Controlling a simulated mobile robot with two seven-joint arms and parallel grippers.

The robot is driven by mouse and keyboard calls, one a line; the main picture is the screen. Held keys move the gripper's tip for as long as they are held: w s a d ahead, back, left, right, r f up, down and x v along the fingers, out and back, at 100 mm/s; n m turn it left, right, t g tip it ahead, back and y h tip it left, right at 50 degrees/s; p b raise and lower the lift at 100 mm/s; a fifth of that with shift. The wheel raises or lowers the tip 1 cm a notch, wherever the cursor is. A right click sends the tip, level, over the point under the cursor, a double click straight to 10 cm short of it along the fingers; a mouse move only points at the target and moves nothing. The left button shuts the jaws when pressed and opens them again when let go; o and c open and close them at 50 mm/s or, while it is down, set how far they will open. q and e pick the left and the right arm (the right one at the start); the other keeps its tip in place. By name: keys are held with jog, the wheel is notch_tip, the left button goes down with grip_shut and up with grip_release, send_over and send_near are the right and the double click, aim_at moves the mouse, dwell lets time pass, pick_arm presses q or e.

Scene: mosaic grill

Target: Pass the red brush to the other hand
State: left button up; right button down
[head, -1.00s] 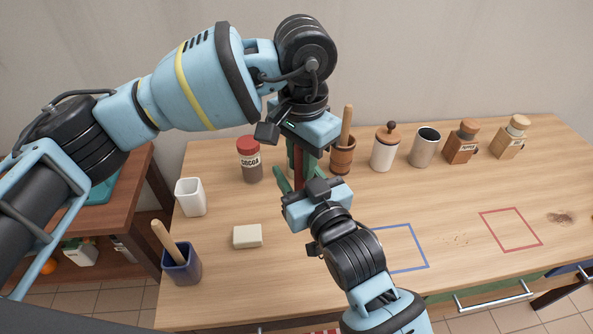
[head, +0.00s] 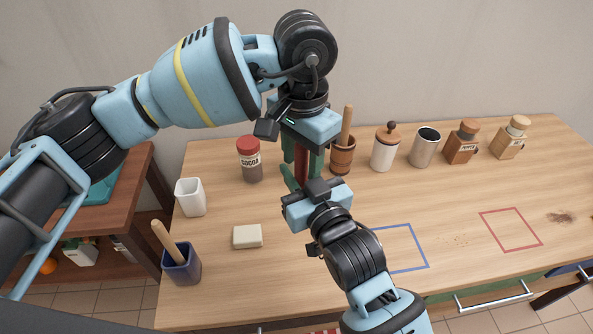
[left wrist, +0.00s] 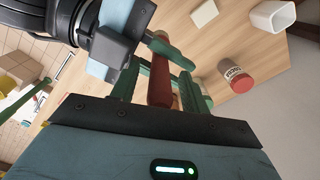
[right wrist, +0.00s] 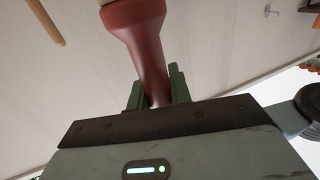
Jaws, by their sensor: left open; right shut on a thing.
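The red brush (head: 302,166) stands roughly upright between my two grippers, above the table. My right gripper (head: 298,184) is shut on it from below and in front. The right wrist view shows the red handle (right wrist: 148,50) rising from between the green fingers and flaring toward the top. My left gripper (head: 302,160) points down from above, open, with a finger on either side of the brush. In the left wrist view the brush (left wrist: 160,82) lies between the left fingers, with a gap beside it. The bristles are not clearly seen.
Behind the grippers stand a cocoa jar (head: 250,160), a wooden mortar (head: 342,157) and a white canister (head: 385,150). A white cup (head: 190,197), a pale block (head: 247,236) and a blue holder (head: 182,265) are at left. The table's right front is mostly clear.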

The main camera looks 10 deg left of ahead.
pick_arm(q)
notch_tip(320, 180, up, 12)
jog(key=shift+f, duration=0.25)
